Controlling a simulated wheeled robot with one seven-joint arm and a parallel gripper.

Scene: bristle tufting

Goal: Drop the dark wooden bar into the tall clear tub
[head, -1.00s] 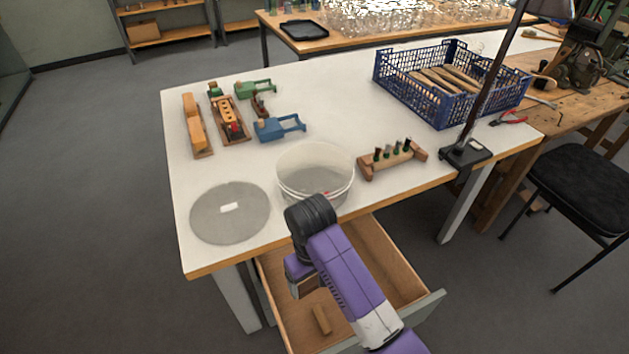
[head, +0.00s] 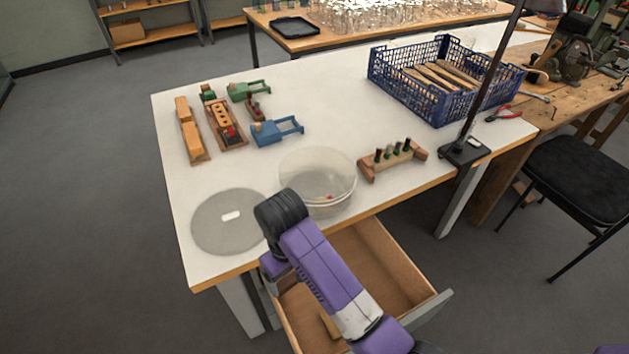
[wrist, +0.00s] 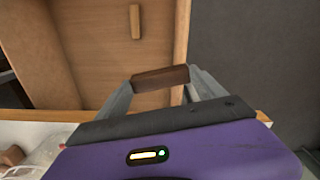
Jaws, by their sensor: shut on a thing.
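The dark wooden bar (wrist: 161,78) is between my gripper's fingertips in the wrist view. My gripper (wrist: 160,80) is shut on it, one finger at each end, and holds it above the open drawer's edge. The tall clear tub (head: 317,176) stands on the white table, behind and to the right of my wrist in the head view. A small red thing shows inside it near the bottom. Part of a clear rim, likely the tub's, shows at the lower left of the wrist view.
An open wooden drawer (head: 380,262) juts from the table front, with a light wooden block (wrist: 135,21) inside. A grey round disc (head: 218,228) lies left of the tub. A peg rack (head: 392,160) stands right of it. A blue crate (head: 440,92) and lamp stand behind.

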